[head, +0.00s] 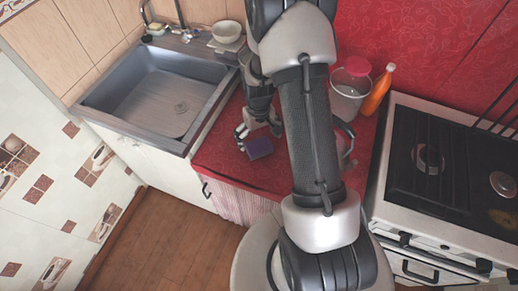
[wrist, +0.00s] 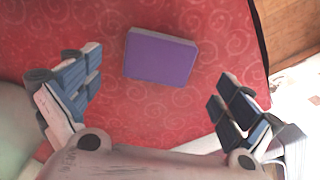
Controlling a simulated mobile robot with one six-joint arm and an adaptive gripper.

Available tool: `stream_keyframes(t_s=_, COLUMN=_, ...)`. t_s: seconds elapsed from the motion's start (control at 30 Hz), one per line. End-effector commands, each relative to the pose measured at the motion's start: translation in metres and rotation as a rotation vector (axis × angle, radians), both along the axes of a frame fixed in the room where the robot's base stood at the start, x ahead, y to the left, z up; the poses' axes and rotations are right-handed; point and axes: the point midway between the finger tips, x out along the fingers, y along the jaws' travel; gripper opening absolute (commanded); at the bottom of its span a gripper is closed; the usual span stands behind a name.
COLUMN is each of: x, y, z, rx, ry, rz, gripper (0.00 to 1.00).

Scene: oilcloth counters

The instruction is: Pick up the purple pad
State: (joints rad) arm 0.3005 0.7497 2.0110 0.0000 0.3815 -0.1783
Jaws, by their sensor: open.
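The purple pad (head: 259,148) lies flat on the red oilcloth counter (head: 228,167), near its front edge and left of my arm in the head view. In the wrist view the pad (wrist: 160,57) is a purple rectangle with a grey side, lying beyond the fingertips and roughly midway between them. My gripper (wrist: 157,90) is open and empty, with its fingers spread wide on either side. In the head view my gripper (head: 257,128) is partly hidden behind my arm, with a finger close to the pad.
A metal sink (head: 150,95) is at the left, with a pale bowl (head: 227,31) behind it. A clear bucket (head: 349,88) with a pink item (head: 358,66) and an orange bottle (head: 377,90) stand at the back right of the counter. A stove (head: 450,165) is at the right.

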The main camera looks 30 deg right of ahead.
Motion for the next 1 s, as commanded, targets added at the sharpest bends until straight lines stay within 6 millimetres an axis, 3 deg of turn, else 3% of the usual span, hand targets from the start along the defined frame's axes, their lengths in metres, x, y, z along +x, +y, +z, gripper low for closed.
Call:
stream_keyframes(t_s=0.17, x=0.000, y=0.000, z=-0.010, rx=0.000, ry=0.000, rz=0.000, gripper=0.98)
stream_keyframes(t_s=0.5, x=0.002, y=-0.002, z=-0.054, rx=0.000, ry=0.000, rz=0.000, gripper=0.98)
stream_keyframes(t_s=0.7, x=0.002, y=-0.002, z=-0.053, rx=0.000, ry=-0.001, rz=0.000, gripper=0.98)
stream_keyframes(t_s=1.0, x=0.002, y=-0.002, z=-0.053, rx=0.000, ry=-0.001, rz=0.000, gripper=0.79)
